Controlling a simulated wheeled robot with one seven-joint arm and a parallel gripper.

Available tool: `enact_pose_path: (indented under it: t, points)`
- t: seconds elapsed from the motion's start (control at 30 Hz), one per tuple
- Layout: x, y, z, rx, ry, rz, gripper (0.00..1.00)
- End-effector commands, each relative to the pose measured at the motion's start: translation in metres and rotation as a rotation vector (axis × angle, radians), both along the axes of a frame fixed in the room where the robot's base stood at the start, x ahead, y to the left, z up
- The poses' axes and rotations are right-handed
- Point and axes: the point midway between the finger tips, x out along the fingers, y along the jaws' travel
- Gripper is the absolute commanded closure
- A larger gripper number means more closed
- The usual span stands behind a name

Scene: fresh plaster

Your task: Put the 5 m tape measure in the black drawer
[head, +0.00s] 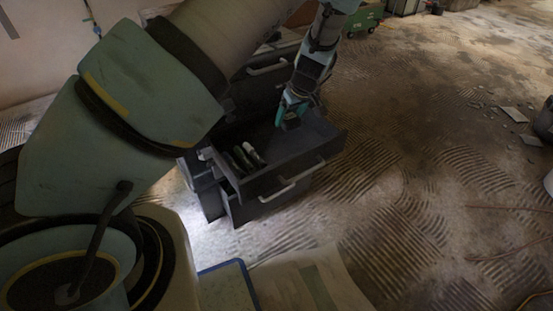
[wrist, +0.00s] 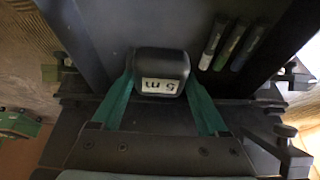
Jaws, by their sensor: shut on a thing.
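The tape measure (wrist: 160,65) is a dark rounded block with a white label reading "5 m", upside down in the wrist view. My gripper (wrist: 161,75) is shut on it, with one teal finger against each side. In the head view, my gripper (head: 289,108) is over the open black drawer (head: 305,146), with the dark tape measure (head: 292,125) at its tips. Dark drawer surfaces surround the tape measure in the wrist view. I cannot tell whether it touches the drawer floor.
Three markers (head: 241,158) lie at the left in the drawer; they show right of the tape measure in the wrist view (wrist: 231,46). The drawer has a pale bar handle (head: 291,185). A green case (head: 364,18) stands behind. The ridged floor at right is mostly open, with some debris (head: 514,114).

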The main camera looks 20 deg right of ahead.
Motion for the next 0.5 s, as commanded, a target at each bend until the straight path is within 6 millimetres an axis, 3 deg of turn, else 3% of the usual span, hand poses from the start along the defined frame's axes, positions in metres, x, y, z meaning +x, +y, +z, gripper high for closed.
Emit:
enact_pose_path:
  t: [0.03,0.2,0.5]
  points:
    - [0.006,0.009,-0.011,-0.001,0.000,0.028,1.00]
    - [0.014,0.023,-0.030,0.000,0.000,0.069,1.00]
    - [0.014,0.022,-0.076,-0.001,0.000,0.070,1.00]
